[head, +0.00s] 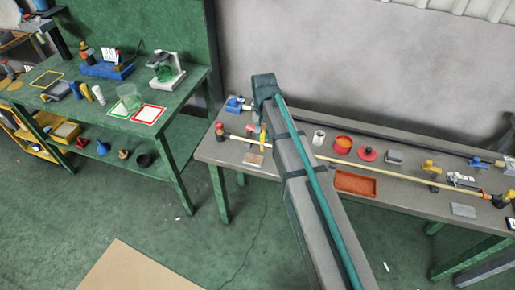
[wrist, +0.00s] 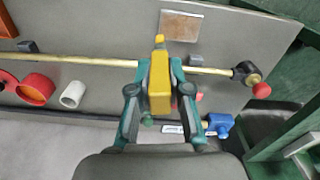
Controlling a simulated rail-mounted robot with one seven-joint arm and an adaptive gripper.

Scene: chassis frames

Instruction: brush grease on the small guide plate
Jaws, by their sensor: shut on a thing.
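My gripper (wrist: 158,84) is shut on a yellow brush (wrist: 159,80), seen in the middle of the wrist view. Its tip points toward a small flat brownish plate (wrist: 181,25), probably the small guide plate. The plate lies bare on the grey bench near its front edge; it also shows in the head view (head: 253,159). The tip appears just short of the plate in the picture; I cannot tell its height. In the head view my arm hides most of the gripper, and a bit of yellow shows beside it. A red pot with orange content (head: 343,142), perhaps grease, stands on the bench.
A pale yellow rod (wrist: 80,61) runs along the bench between brush and plate. A white cylinder (head: 318,137), a red knobbed lid (head: 367,154) and an orange tray (head: 355,182) stand right. A blue clamp (wrist: 219,124) stands near the bench end. A green workbench (head: 100,125) is left.

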